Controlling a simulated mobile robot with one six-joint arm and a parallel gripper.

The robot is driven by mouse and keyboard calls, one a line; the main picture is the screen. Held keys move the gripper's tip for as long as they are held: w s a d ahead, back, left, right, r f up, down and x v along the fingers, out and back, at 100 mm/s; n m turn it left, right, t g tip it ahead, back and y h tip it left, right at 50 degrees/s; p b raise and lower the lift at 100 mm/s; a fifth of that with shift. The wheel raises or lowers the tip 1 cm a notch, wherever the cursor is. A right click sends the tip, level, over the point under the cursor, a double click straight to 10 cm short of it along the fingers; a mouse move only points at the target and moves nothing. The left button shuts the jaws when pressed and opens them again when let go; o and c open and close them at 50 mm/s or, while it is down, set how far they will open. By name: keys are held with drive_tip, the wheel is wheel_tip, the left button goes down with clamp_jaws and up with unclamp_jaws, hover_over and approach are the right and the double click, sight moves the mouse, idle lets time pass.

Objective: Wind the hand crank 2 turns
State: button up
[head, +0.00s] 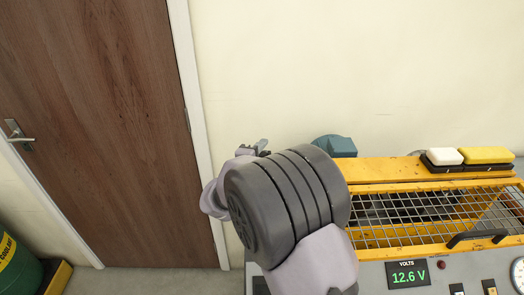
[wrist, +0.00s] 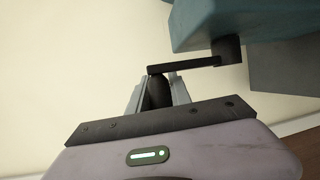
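The hand crank shows in the wrist view: a dark flat crank arm (wrist: 185,65) runs from a dark hub (wrist: 229,50) on the teal housing (wrist: 245,18) out to a dark grip (wrist: 160,92). My gripper (wrist: 160,88) has one finger on each side of this grip, and both fingers appear to press against it. In the head view, the teal housing (head: 338,146) shows behind the yellow frame's left end. My gripper (head: 259,147) is mostly hidden behind my wrist there, and the crank cannot be seen.
A yellow machine with a mesh cover (head: 440,215) and a panel with a display reading 12.6 V (head: 408,274) stands at the right. A white block (head: 445,156) and a yellow block (head: 487,155) lie on top. A brown door (head: 95,120) and a green drum (head: 17,268) are at the left.

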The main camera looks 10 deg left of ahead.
clamp_jaws()
drive_tip(key=shift+f, duration=0.1)
idle(1.0)
